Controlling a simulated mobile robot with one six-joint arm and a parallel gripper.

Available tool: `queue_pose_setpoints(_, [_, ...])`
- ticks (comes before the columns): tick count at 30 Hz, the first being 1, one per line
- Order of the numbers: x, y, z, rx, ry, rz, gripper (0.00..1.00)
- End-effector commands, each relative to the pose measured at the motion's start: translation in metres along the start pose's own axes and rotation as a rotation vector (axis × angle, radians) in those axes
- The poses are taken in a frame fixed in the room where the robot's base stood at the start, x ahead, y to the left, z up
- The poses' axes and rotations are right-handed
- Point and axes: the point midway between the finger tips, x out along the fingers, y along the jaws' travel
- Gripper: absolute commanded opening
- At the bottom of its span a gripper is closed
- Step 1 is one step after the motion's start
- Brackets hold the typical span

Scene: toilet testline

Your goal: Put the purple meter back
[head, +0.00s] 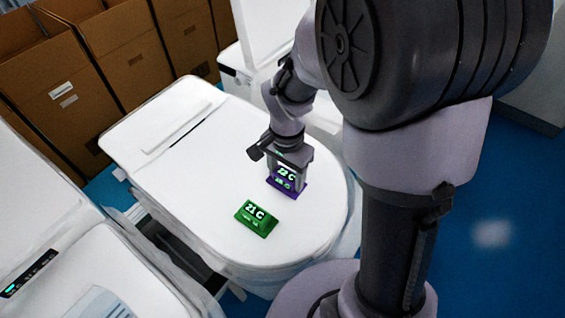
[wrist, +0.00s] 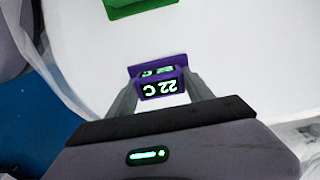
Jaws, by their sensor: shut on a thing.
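The purple meter (head: 285,184) with a lit "22 C" display is at my gripper (head: 288,170), over the white closed toilet lid (head: 225,150). In the wrist view the purple meter (wrist: 158,84) sits between the two fingers of my gripper (wrist: 160,90), which is shut on it. Its display reads upside down there. I cannot tell whether its base touches the lid. A green meter (head: 256,218) showing "21 C" stands on the lid, to the left of and nearer than the purple one. Part of the green meter (wrist: 138,6) shows at the top of the wrist view.
Cardboard boxes (head: 120,55) stand in a row behind. Another white toilet (head: 90,270) with a lit panel (head: 28,273) is at the lower left, and one more (head: 265,30) is behind. The rest of the lid is clear. Blue floor (head: 490,230) lies to the right.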

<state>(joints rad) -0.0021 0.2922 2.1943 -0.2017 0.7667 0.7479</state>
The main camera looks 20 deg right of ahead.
Motion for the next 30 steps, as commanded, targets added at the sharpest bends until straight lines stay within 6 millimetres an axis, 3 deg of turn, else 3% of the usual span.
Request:
queue_pose_setpoints(9, [0.003, 0.000, 0.000, 0.000, 0.001, -0.002, 0.05])
queue_pose_setpoints(10, [0.002, 0.000, 0.000, 0.000, 0.001, -0.001, 0.65])
queue_pose_setpoints(12, [0.002, 0.000, 0.000, 0.000, 0.001, -0.001, 0.79])
queue_pose_setpoints(25, [0.001, 0.000, 0.000, 0.000, 0.001, -0.001, 0.81])
queue_pose_setpoints(28, [-0.011, 0.000, -0.001, 0.000, 0.003, -0.003, 0.81])
queue_pose_setpoints(30, [-0.029, -0.001, -0.001, 0.000, 0.005, -0.005, 0.81])
